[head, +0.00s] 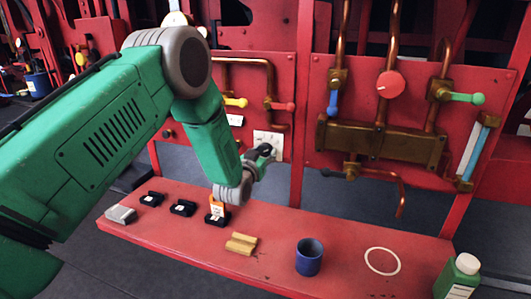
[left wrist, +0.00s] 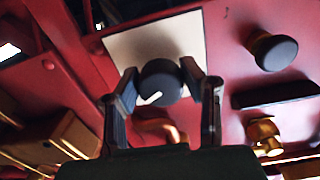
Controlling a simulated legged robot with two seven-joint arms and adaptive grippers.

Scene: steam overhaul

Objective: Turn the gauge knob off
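The gauge knob (left wrist: 160,82) is a round dark knob with a short white mark on its lower left edge. It sits in front of a white square plate (left wrist: 168,42) on the red panel. In the head view the plate (head: 275,140) shows partly behind my gripper, which hides the knob. My left gripper (head: 266,150) is at the plate. In the left wrist view my left gripper (left wrist: 161,72) has one fingertip at each side of the knob, seemingly touching it, so it looks shut on the knob. My right gripper is not in view.
Copper pipes and a brass block (head: 380,143) stand to the right, with a red round knob (head: 390,84) above. The red bench (head: 180,238) below bears a blue cup (head: 309,257), a yellowish block (head: 241,243) and a green bottle (head: 460,277). Another dark knob (left wrist: 274,50) is nearby.

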